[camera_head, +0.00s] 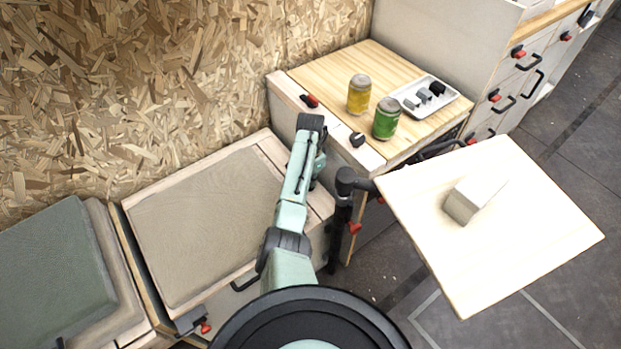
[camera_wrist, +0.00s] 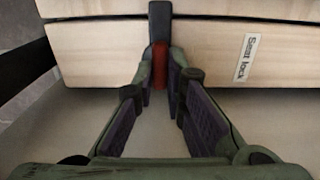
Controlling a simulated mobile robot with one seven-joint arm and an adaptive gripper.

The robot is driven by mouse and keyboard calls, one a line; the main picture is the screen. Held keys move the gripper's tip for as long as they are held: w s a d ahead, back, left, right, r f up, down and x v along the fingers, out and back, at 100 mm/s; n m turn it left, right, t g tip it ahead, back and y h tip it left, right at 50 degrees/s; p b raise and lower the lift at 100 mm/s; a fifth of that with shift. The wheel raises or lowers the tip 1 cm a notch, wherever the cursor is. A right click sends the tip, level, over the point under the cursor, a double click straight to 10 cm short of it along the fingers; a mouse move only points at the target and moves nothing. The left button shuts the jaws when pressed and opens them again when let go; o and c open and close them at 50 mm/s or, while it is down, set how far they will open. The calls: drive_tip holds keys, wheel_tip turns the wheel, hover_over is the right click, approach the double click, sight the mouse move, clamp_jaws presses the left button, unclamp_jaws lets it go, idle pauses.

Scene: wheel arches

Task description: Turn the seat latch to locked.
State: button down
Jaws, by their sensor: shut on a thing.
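In the wrist view, the seat latch (camera_wrist: 160,22) is a dark bar with a red grip, standing upright in the picture across the seam between two pale wooden panels. My gripper (camera_wrist: 162,82) is shut on the red grip (camera_wrist: 160,63), with one finger on each side. A label reading "Seat lock" (camera_wrist: 249,58) is on the panel to the right of the latch. In the head view my arm reaches up toward the bench and counter. My fingertips and the held latch cannot be made out there.
A bench with a beige cushion (camera_head: 205,225) lies left of my arm. A counter holds a yellow can (camera_head: 359,94), a green can (camera_head: 386,120) and a white tray (camera_head: 449,98). A tabletop (camera_head: 530,235) carrying a pale block (camera_head: 464,203) juts out at right. Floor shows beyond it.

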idle(0.4)
drive_tip(key=c, duration=1.6)
unclamp_jaws()
drive_tip(key=shift+c, duration=0.2)
drive_tip(key=shift+r, duration=0.1)
wheel_tip(320, 180, up, 12)
